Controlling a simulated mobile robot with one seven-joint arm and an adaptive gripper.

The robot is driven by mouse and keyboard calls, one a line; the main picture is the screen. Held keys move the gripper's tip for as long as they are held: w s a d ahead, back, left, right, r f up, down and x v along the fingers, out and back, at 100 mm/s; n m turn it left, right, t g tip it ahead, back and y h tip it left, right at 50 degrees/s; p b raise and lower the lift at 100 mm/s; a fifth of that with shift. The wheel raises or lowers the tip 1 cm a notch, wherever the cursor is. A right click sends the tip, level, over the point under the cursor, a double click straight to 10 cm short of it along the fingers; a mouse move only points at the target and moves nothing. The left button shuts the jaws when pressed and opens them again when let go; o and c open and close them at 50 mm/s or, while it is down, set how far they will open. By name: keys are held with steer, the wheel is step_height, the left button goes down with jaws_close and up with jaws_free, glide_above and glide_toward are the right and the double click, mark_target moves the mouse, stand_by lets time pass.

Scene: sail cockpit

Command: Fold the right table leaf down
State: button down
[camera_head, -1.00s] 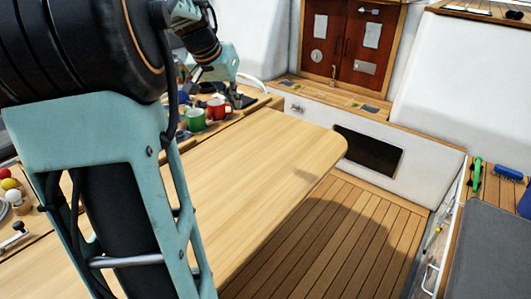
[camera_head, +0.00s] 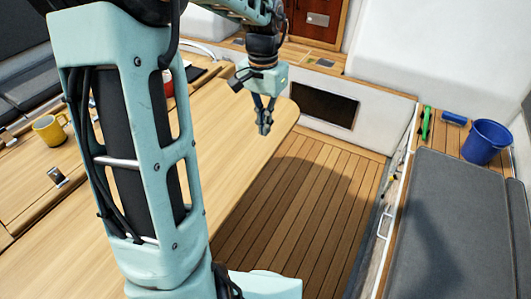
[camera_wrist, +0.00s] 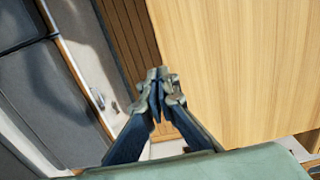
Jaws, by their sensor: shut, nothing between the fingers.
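The right table leaf (camera_head: 222,145) is a long pale wood panel, raised and level with the table. Its rounded far corner and long right edge show in the head view; my arm hides part of its near length. My gripper (camera_head: 264,130) is shut and empty, pointing down, and shows against the leaf near its right edge. In the wrist view the leaf (camera_wrist: 235,60) fills the right side, and the fingertips of my gripper (camera_wrist: 158,76) show beside its edge. I cannot tell whether they touch it.
A slatted wood floor (camera_head: 300,200) lies clear right of the leaf. A grey-cushioned bench (camera_head: 450,220) with a blue bucket (camera_head: 486,142) and a green item (camera_head: 426,122) stands at the right. A yellow mug (camera_head: 50,129) stands on the table's left part.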

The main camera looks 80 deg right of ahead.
mark_target(265, 163)
step_height(265, 163, down, 12)
steer(key=shift+r+p, duration=0.25)
steer(key=shift+p, duration=0.45)
steer(key=shift+f, duration=0.15)
